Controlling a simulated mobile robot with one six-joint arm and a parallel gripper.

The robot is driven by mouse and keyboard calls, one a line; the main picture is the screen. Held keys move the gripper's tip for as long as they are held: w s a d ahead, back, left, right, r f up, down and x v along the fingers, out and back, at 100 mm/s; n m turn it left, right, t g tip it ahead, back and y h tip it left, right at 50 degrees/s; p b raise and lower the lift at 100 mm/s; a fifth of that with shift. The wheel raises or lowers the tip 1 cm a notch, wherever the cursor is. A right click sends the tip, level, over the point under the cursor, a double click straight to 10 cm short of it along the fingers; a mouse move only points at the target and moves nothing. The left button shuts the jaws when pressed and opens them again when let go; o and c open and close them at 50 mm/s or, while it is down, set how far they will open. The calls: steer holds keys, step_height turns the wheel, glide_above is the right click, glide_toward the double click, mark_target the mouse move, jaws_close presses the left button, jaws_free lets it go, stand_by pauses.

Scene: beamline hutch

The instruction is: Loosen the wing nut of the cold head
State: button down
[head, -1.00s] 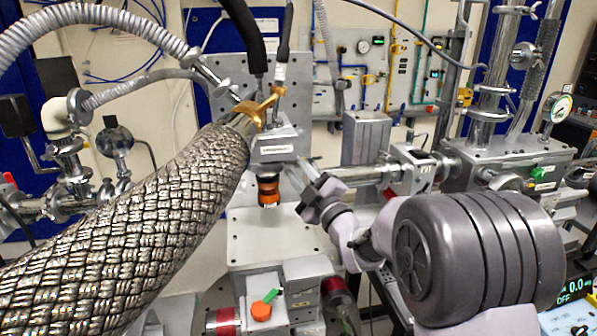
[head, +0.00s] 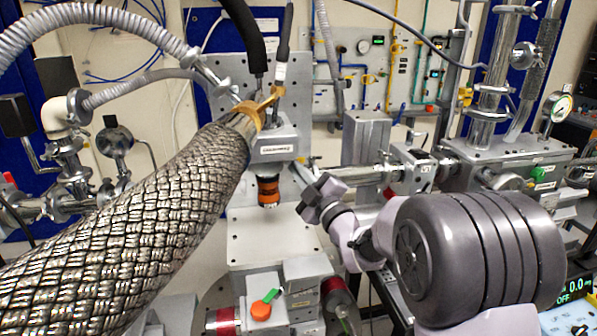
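The cold head (head: 272,148) is a grey block with a white label at the centre, with an orange-and-black cylinder (head: 268,190) below it. A brass winged piece (head: 270,101), which looks like the wing nut, sits at its top, by the end of the braided metal hose (head: 150,220). The hose hides part of it. My gripper (head: 320,197) seems to be the dark end of my lilac-grey arm, right of and below the cold head. It is apart from the brass piece. My wrist hides its fingers, so its opening cannot be made out.
Black cables (head: 246,38) and a ribbed grey hose (head: 95,17) hang close above the cold head. Beam pipe and a vacuum chamber (head: 505,163) with a gauge stand at right. Below are a bare light plate (head: 250,240) and an orange knob (head: 261,311).

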steer(key=shift+n, duration=0.3)
stand_by(0.7)
steer(key=shift+r+n+g+h+b, duration=0.3)
steer(key=shift+n+g+h, duration=0.25)
steer(key=shift+n, duration=1.5)
steer(key=shift+r+n+g+h+b, duration=0.25)
steer(key=shift+n+g, duration=0.55)
steer(key=shift+n, duration=1.3)
steer(key=shift+r+n+g+h+b, duration=0.25)
steer(key=shift+n+g+h, duration=0.35)
steer(key=shift+n, duration=1.45)
steer(key=c, duration=1.6)
jaws_free()
steer(key=shift+c, duration=0.2)
